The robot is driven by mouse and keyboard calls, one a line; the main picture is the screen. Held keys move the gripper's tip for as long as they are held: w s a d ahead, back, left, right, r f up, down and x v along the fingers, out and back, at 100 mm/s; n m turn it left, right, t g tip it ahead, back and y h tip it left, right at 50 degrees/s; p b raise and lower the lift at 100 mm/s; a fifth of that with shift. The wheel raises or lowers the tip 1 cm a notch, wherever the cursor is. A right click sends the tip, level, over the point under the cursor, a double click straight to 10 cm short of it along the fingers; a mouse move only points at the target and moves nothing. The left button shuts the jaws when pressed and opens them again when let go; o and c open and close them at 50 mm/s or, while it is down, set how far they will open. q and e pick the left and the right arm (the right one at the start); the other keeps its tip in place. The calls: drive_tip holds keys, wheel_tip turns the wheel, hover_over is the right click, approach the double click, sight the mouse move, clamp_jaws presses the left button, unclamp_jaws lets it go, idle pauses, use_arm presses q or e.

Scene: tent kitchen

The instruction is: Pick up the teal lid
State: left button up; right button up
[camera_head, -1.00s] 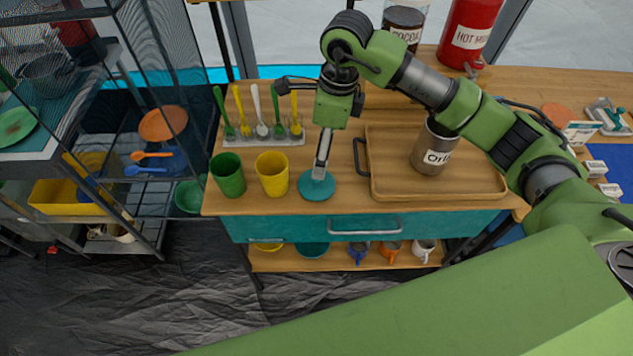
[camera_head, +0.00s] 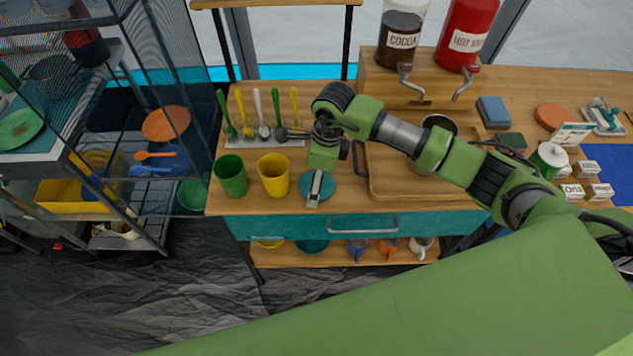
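The teal lid (camera_head: 329,187) lies flat on the wooden counter, to the right of the yellow cup. My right gripper (camera_head: 315,198) comes in from the right and points down over the lid, covering its middle. The fingers show as one narrow grey shape, so I cannot tell whether they are apart or closed on something. Any knob on the lid is hidden behind them. My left gripper is not in view.
A green cup (camera_head: 230,176) and a yellow cup (camera_head: 273,176) stand left of the lid. A utensil rack (camera_head: 266,143) is behind. A wooden tray (camera_head: 430,190) lies close on the right, partly under my arm. The teal drawer front (camera_head: 400,226) is below the counter edge.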

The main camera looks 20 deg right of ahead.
drive_tip(key=c, duration=1.3)
drive_tip(key=shift+s, duration=0.1)
drive_tip(key=shift+c, duration=0.3)
